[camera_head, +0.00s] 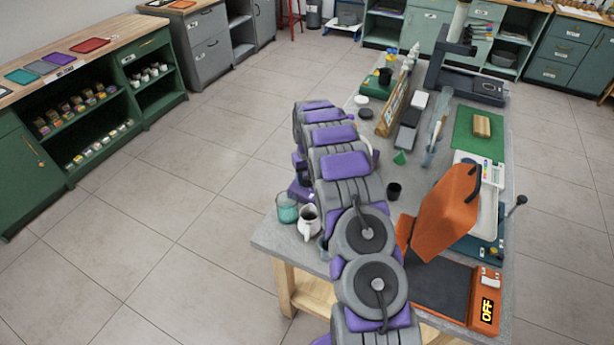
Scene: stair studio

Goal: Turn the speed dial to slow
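I cannot make out a speed dial or its setting with certainty. An orange machine (440,215) with a raised lid stands at the near right of the grey workbench (275,240). A dark grey machine (470,85) with an upright column stands at the bench's far end. My grey and purple arm runs up the middle of the picture. My gripper's fingers do not show, apparently hidden behind the arm.
A teal cup (287,209) and a white jug (308,221) stand at the bench's near left edge, close to my arm. A small black cup (393,191) is mid-bench. Green shelves (95,115) line the left wall. The tiled floor (170,230) between is clear.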

